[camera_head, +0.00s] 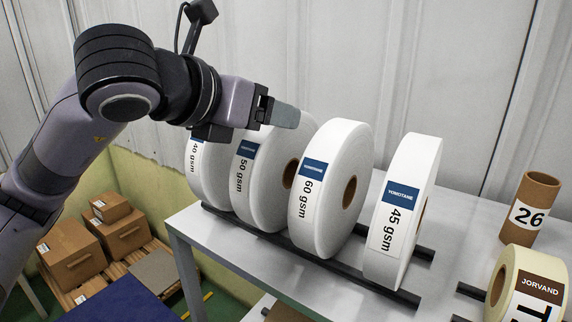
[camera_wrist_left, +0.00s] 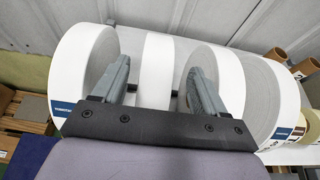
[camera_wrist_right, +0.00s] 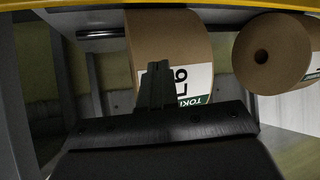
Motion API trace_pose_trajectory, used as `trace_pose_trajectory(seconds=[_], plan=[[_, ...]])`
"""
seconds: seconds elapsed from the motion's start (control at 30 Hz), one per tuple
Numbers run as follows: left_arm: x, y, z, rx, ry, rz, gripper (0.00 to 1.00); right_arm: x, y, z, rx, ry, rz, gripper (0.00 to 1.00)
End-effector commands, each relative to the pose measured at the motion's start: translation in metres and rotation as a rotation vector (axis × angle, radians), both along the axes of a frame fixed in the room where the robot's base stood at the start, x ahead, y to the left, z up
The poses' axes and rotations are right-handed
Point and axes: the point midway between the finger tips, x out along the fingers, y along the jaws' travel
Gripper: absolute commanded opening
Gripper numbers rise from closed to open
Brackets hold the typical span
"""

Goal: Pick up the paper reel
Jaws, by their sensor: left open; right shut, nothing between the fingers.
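Several white paper reels stand upright in a row on a rack: 40 gsm (camera_head: 207,178), 50 gsm (camera_head: 252,195), 60 gsm (camera_head: 318,205) and 45 gsm (camera_head: 403,205). My left gripper (camera_head: 278,116) is open over the top of the 50 gsm reel. In the left wrist view, its fingers (camera_wrist_left: 160,88) lie on either side of one white reel (camera_wrist_left: 157,70), seemingly the 50 gsm one; I cannot tell whether they touch it. My right gripper (camera_wrist_right: 157,88) is shut and empty, in front of a brown roll (camera_wrist_right: 165,42) with a white and green label.
The grey table (camera_head: 222,248) carries dark rails under the reels. A brown tube marked 26 (camera_head: 537,190) and a cream JORVAND roll (camera_head: 520,262) stand at right. Cartons (camera_head: 72,252) lie low at left. Another brown roll (camera_wrist_right: 285,60) is near my right gripper.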

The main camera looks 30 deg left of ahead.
Motion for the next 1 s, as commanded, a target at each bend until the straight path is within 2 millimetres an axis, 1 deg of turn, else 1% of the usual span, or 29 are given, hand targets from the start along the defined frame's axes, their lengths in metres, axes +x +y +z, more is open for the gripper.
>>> trace_pose_trajectory(seconds=[0.2,0.3,0.43,0.63,0.67,0.7,0.77,0.8,0.83,0.87,0.97,1.0], plan=[[0.031,-0.001,-0.005,0.0,0.006,0.0,0.72,-0.001,0.0,0.015,0.0,0.003,0.001,0.0],[0.043,-0.003,-0.012,-0.001,0.005,-0.001,0.72,-0.001,0.0,0.017,0.0,0.002,0.001,0.0],[0.05,-0.004,-0.015,-0.001,0.002,-0.001,0.72,-0.001,0.0,0.017,0.0,0.002,0.001,0.0],[0.05,-0.004,-0.016,-0.001,0.001,-0.002,0.72,0.0,0.0,0.017,0.0,0.001,0.001,0.0],[0.05,-0.004,-0.016,-0.001,0.001,-0.002,0.63,0.0,0.0,0.017,0.001,0.0,0.001,0.0],[0.05,-0.004,-0.016,-0.001,0.001,-0.002,0.5,0.0,0.0,0.017,0.001,0.0,0.001,0.0],[0.05,-0.004,-0.016,-0.001,0.001,-0.002,0.3,0.001,0.0,0.018,0.001,-0.001,0.001,0.0],[0.05,-0.004,-0.016,-0.001,0.001,-0.002,0.17,0.001,0.0,0.018,0.001,-0.001,0.001,0.0],[0.05,-0.004,-0.016,-0.001,0.001,-0.002,0.07,0.001,0.0,0.018,0.001,-0.001,0.001,0.0],[0.05,-0.004,-0.016,-0.001,0.001,-0.002,0.0,0.001,0.0,0.018,0.001,-0.001,0.001,0.0],[0.049,-0.004,-0.016,-0.002,0.001,-0.001,0.0,0.001,0.0,0.018,0.001,-0.001,0.001,0.0],[0.049,-0.004,-0.012,-0.003,-0.009,-0.001,0.0,0.001,0.0,0.018,0.0,-0.002,0.0,0.0]])
